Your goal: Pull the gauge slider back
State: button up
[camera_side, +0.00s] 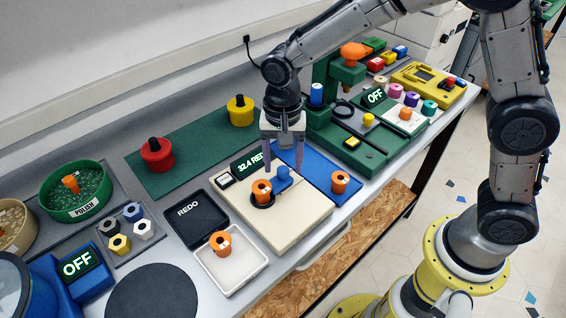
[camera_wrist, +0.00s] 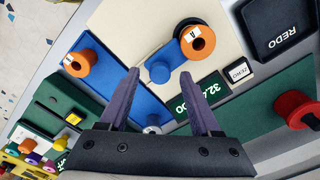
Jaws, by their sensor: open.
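The gauge is a cream block (camera_side: 300,221) with a dark display reading 32.4 and a partly hidden word. Its blue slider (camera_side: 283,174) has a round upright knob, also in the wrist view (camera_wrist: 160,72). The slider reaches to an orange spool-like part (camera_side: 262,191) in a black ring on the block; the wrist view shows this part (camera_wrist: 197,41) labelled A. They look touching or nearly so. My gripper (camera_side: 281,170) is open, pointing down over the slider. In the wrist view the knob lies between its fingertips (camera_wrist: 160,71); whether they reach down beside it I cannot tell.
A blue mat (camera_side: 317,170) with another orange part (camera_side: 340,182) lies right of the gauge. A white tray (camera_side: 245,263) with an orange part and a black REDO plate (camera_side: 189,218) are to the left. A green press (camera_side: 350,139) stands behind right.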

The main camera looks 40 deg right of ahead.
jog(key=shift+f, duration=0.4)
grip_shut()
jog(key=shift+r, duration=0.1)
dwell(1.2)
